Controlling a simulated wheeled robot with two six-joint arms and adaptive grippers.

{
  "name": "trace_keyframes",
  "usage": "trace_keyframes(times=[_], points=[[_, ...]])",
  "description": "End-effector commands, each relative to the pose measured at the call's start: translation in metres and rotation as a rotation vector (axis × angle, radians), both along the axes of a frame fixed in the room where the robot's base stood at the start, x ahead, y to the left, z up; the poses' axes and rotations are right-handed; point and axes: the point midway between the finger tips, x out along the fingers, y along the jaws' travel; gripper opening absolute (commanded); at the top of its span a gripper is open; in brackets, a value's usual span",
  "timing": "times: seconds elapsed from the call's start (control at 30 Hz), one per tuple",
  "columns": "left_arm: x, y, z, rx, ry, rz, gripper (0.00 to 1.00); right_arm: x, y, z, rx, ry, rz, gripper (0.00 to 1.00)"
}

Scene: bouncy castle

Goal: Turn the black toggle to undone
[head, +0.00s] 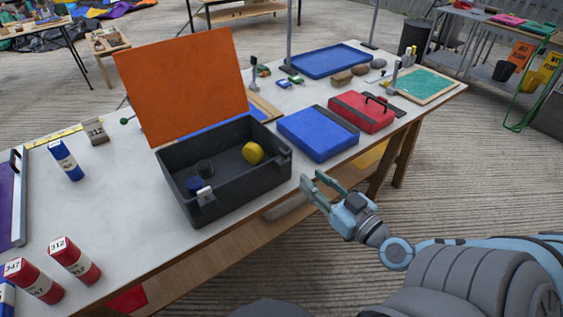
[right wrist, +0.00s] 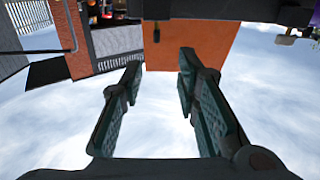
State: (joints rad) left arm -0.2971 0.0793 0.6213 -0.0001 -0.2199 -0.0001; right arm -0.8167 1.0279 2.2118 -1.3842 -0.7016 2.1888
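A dark grey box (head: 235,185) stands on the table with its orange lid (head: 185,85) raised. On its front wall is a small dark latch piece (head: 206,199) with a pale top, possibly the black toggle; its setting is too small to tell. The box holds a yellow item (head: 253,152), a dark cylinder (head: 205,168) and a blue item (head: 194,184). My right gripper (head: 311,177) is open and empty, right of the box near the table's front edge, apart from it. In the right wrist view the open fingers (right wrist: 160,75) point toward the orange lid (right wrist: 200,48). My left gripper is out of view.
A blue case (head: 318,134) and a red case (head: 361,111) lie right of the box. The white tabletop (head: 135,215) is bare in front of the box's left side.

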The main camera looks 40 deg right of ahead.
Motion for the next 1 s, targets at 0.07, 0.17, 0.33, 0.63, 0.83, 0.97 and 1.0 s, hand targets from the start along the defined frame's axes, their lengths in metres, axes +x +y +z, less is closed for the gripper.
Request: trace_keyframes(times=[0.07,0.17,0.33,0.63,0.83,0.97,1.0], points=[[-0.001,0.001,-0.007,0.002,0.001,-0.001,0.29,0.015,-0.001,0.000,0.002,-0.007,-0.002,0.29],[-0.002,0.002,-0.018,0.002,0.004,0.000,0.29,0.044,-0.002,0.000,0.003,-0.009,-0.005,0.29],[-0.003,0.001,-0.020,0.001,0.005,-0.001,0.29,0.090,-0.005,0.003,0.005,-0.002,-0.010,0.29],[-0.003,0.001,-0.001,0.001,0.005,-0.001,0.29,0.130,-0.005,0.005,0.003,0.002,-0.005,0.29],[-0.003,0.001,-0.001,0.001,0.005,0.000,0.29,0.135,-0.004,0.003,0.000,0.000,-0.001,0.29],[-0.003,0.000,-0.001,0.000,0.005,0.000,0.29,0.134,-0.004,0.002,0.000,0.001,-0.002,0.28],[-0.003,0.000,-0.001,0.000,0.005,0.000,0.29,0.134,-0.004,0.002,0.000,0.001,-0.002,0.21]])
